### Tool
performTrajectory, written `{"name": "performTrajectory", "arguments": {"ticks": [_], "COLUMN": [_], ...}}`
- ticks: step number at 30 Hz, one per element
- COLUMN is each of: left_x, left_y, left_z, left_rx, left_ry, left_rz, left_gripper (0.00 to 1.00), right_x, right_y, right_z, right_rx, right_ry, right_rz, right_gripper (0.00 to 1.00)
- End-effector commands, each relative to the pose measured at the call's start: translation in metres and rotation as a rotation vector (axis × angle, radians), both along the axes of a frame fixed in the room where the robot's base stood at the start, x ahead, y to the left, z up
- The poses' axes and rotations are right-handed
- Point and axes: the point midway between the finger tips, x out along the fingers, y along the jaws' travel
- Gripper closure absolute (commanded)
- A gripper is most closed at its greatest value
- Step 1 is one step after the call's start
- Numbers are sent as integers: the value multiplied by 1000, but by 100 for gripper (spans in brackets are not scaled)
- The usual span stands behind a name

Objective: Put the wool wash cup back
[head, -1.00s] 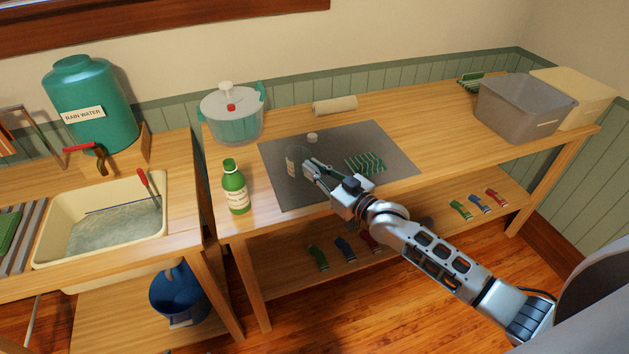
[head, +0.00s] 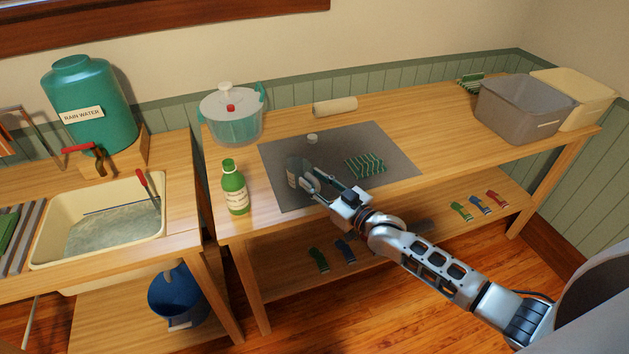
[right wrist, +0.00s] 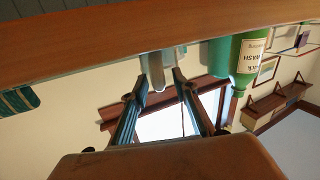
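The wool wash cup appears to be the small clear cup (head: 293,170) standing on the grey mat (head: 390,150). It also shows pale and see-through in the right wrist view (right wrist: 155,66), just beyond the fingertips. My right gripper (head: 309,186) is low over the mat, beside the cup on its front right. Its two fingers are apart in the right wrist view (right wrist: 157,84), with no visible grip on the cup; whether they touch it I cannot tell. The green wash bottle (head: 235,190) stands upright left of the mat. My left gripper is not in view.
A lidded clear tub (head: 232,118), a pale roll (head: 335,106) and a grey bin (head: 525,108) stand farther back. The bench's middle right is clear.

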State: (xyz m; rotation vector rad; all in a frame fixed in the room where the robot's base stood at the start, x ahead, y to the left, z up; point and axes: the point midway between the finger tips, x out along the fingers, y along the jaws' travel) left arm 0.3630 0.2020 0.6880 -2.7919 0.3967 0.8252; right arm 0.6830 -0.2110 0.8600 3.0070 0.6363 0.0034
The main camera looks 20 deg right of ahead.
Motion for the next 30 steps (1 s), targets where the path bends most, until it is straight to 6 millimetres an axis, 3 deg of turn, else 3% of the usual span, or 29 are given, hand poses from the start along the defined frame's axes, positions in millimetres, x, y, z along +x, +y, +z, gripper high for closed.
{"name": "performTrajectory", "arguments": {"ticks": [8,21,30], "left_x": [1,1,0], "left_y": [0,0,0], "left_z": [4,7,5], "left_rx": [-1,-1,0], "left_ry": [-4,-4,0], "left_rz": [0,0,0], "left_gripper": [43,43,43], "right_x": [-8,-84,-112], "right_y": [-4,-37,-45], "right_z": [2,3,0], "right_rx": [-1,-1,0], "right_ry": [2,2,9], "right_rz": [-1,1,-1], "right_gripper": [72,72,72]}}
